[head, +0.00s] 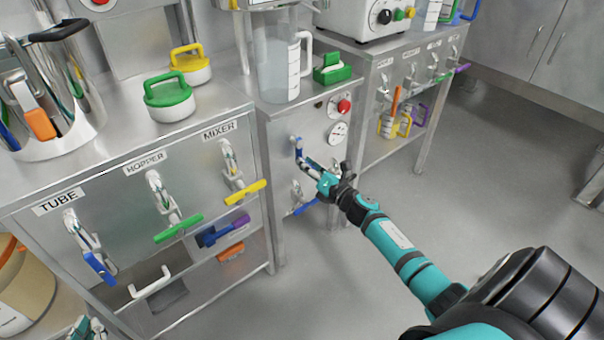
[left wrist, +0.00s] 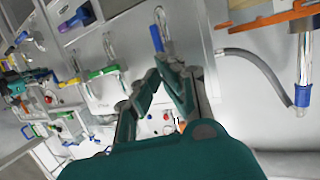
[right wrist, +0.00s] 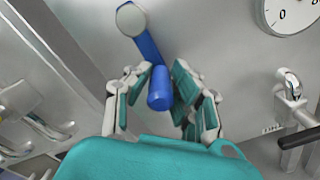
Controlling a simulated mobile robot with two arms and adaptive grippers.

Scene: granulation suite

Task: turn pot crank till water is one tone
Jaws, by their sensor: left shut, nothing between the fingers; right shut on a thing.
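My right gripper (head: 322,180) is at the front of the middle steel cabinet. In the right wrist view its fingers (right wrist: 165,80) are closed around the blue handle (right wrist: 157,92) of a small crank that slants down from a round grey hub (right wrist: 131,19). The blue handle also shows in the head view (head: 298,146). A clear measuring jug (head: 274,65) with greyish contents stands above; whether it holds one tone is unclear. My left gripper (left wrist: 170,65) is shut and empty, low at the left, its tips near another blue handle (left wrist: 156,38). A steel pot (head: 50,120) stands at the far left.
A gauge (head: 338,132) and red knob (head: 344,106) sit beside the crank. The left cabinet has blue, green (head: 178,229) and yellow (head: 245,192) handles under TUBE, HOPPER and MIXER labels. Another blue handle (head: 302,208) sits below my right gripper.

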